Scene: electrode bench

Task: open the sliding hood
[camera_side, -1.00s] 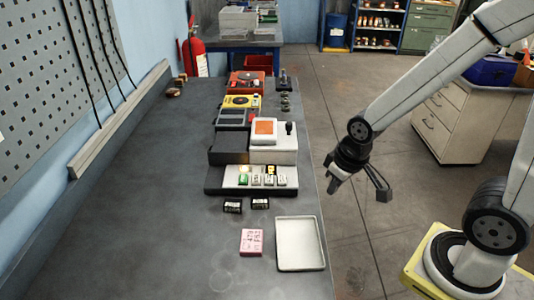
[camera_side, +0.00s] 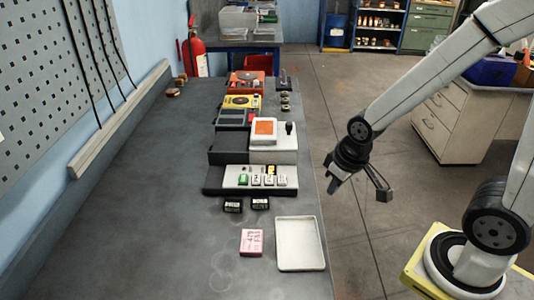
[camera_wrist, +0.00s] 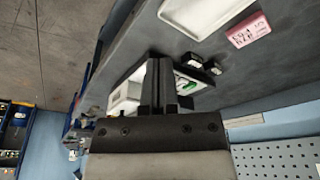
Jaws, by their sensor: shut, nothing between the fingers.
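The likely hood is a white cover (camera_side: 285,142) with an orange panel (camera_side: 264,127) and a small black knob (camera_side: 290,128). In the wrist view, part of a white body (camera_wrist: 124,98) shows behind the fingers, which hide the rest. My gripper (camera_side: 333,186) is shut and empty, in the air by the bench's right edge, to the right of the unit and apart from it. Its closed fingers (camera_wrist: 158,85) also show in the wrist view.
In front of the unit is a panel (camera_side: 230,177) with several small keys, one green (camera_side: 243,179). Nearer lie two black blocks (camera_side: 233,206), a pink block (camera_side: 251,242) and a white tray (camera_side: 300,245). Other devices (camera_side: 240,102) stand behind.

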